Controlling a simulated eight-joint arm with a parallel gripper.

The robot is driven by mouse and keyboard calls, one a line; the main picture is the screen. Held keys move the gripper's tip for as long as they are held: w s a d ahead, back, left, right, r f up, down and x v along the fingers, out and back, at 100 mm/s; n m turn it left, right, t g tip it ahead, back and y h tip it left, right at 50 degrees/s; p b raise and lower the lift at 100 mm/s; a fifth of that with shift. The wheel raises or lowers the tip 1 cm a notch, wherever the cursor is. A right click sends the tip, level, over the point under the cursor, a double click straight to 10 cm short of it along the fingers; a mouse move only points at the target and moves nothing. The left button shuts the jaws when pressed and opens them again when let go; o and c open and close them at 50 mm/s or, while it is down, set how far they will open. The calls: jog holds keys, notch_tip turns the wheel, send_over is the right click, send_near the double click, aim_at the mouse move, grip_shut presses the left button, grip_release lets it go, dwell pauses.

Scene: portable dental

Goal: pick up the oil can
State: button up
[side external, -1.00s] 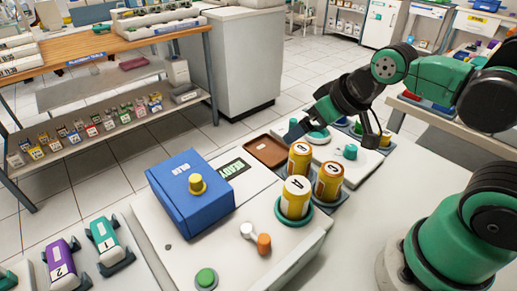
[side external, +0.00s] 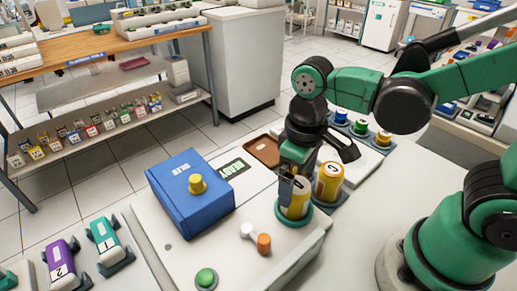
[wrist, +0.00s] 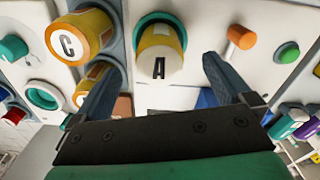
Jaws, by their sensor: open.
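Several yellow cans with letter labels stand together; which one is the oil can, I cannot tell. Can A (wrist: 160,45) sits in a green ring holder, centred between my open fingers in the wrist view; in the side view can A (side external: 295,207) is partly covered by my gripper. Can C (wrist: 80,35) stands beside it, also seen in the side view (side external: 328,183). A third yellow can (wrist: 97,72) is partly hidden behind my left finger. My gripper (wrist: 157,72) is open and empty, above and close to can A.
A blue box (side external: 190,205) with a yellow knob stands left of the cans. An orange knob (side external: 264,243) and green button (side external: 206,278) are in front. A brown tray (side external: 264,150) lies behind. Can C stands close to my gripper.

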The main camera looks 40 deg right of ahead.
aim_at(298, 184)
jog(key=shift+f, duration=2.2)
jog(key=c, duration=1.4)
